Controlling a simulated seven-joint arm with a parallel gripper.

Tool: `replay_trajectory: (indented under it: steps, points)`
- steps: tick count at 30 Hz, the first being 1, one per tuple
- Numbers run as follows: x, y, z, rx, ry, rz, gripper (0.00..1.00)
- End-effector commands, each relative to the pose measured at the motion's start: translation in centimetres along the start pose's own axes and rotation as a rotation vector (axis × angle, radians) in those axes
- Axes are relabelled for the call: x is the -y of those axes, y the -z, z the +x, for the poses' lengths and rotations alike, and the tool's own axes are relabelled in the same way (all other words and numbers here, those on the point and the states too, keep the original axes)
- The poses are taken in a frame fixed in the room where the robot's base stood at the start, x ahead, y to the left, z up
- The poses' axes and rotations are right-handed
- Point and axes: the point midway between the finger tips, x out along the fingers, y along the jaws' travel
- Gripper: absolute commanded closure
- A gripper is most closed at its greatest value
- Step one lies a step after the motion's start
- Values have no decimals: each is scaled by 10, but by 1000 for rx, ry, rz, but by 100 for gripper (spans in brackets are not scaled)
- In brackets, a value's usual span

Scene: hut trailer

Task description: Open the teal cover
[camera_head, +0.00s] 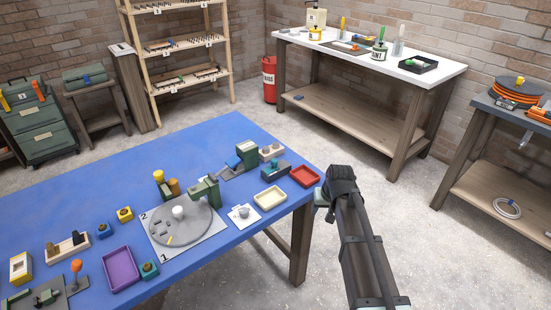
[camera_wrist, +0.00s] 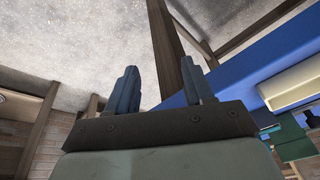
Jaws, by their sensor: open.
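My gripper (camera_wrist: 161,86) is open and empty in the wrist view, its two dark fingers apart over the floor and a table leg. In the head view my arm hangs off the right end of the blue table, and its fingers are mostly hidden. A small dark-teal box-like piece (camera_head: 275,171) lies near the table's right end, left of my gripper and apart from it. A smaller teal block (camera_head: 149,270) is at the front, by the purple tray. I cannot tell which of these is the teal cover, or whether it is shut.
The blue table (camera_head: 120,190) also holds a red tray (camera_head: 304,176), a cream tray (camera_head: 270,198), a purple tray (camera_head: 121,268), a grey turntable (camera_head: 185,230) and a green machine (camera_head: 246,152). A white-topped bench (camera_head: 400,67) stands behind. The floor beside the table is clear.

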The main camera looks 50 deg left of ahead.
Motion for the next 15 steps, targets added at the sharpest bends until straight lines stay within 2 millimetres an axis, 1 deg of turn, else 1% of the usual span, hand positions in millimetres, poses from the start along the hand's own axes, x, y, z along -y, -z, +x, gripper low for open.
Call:
replay_trajectory:
  steps: [1, 3, 5, 6, 9, 12, 14, 15]
  points:
    - [16, 26, -15, -22, 11, -28, 48]
    - [36, 51, -35, -47, 28, -63, 48]
    - [52, 72, -54, -66, 43, -97, 48]
    - [62, 85, -66, -78, 51, -117, 48]
    - [82, 114, -95, -104, 73, -170, 48]
    - [95, 142, -121, -124, 91, -221, 48]
    - [100, 159, -137, -134, 103, -254, 48]
    - [103, 171, -147, -139, 111, -280, 48]
